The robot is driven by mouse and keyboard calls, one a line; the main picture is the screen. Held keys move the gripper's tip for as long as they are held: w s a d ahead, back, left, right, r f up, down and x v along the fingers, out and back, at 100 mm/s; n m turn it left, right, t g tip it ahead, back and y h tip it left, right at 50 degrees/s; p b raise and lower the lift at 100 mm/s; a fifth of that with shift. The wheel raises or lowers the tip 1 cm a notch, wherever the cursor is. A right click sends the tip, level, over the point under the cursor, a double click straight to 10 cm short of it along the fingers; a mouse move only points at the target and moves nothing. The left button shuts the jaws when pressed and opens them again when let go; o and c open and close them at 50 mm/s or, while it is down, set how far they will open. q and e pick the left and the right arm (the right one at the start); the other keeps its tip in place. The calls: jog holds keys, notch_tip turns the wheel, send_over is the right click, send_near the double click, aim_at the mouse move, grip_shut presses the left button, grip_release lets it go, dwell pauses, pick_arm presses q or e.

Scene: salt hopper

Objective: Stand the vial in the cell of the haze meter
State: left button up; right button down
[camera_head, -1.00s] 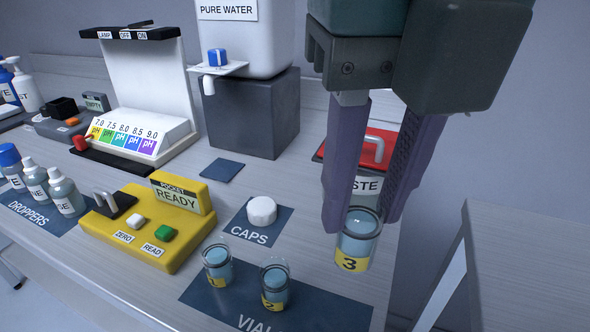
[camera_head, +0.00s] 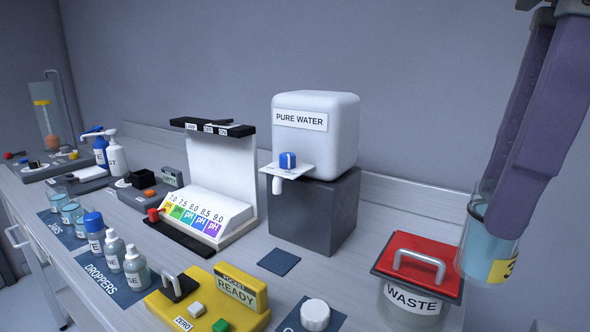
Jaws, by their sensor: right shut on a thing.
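My right gripper (camera_head: 500,210) is at the right edge, shut on a clear vial (camera_head: 474,250) with blue-tinted liquid and a yellow label that seems to read 3. The vial is held up, slightly tilted, right of the waste container. No label reads haze meter. A grey instrument (camera_head: 146,194) with a display, an orange button and a black part stands left of centre. A yellow pocket instrument (camera_head: 215,298) reading READY, with a handled black part, is at the bottom. I cannot tell which is the haze meter, and no open cell is clearly visible. My left gripper is not in view.
A red-lidded waste container (camera_head: 415,300) stands beside the vial. A pure-water tank (camera_head: 325,150) on a dark block (camera_head: 330,215) and a pH comparator (camera_head: 225,165) stand at the back. Dropper bottles (camera_head: 135,265) and jars (camera_head: 72,212) line the front left. A white cap (camera_head: 315,314) is at the bottom.

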jog(key=w+d+r+n+g+h+p, duration=0.1)
jog(key=d+r+n+p, duration=0.2)
jog(key=n, duration=0.9)
jog(key=d+r+n+g+p, duration=0.1)
jog(key=d+r+n+p, duration=0.2)
jog(key=n, duration=0.8)
jog(key=s+r+p, duration=0.2)
jog(key=r+p, duration=1.5)
jog(key=p, duration=0.2)
jog(key=s+r+p, duration=0.3)
jog(key=r+p, duration=1.5)
jog(key=p, duration=0.1)
jog(key=shift+s+a+n, duration=0.35)
jog(key=shift+n, duration=0.05)
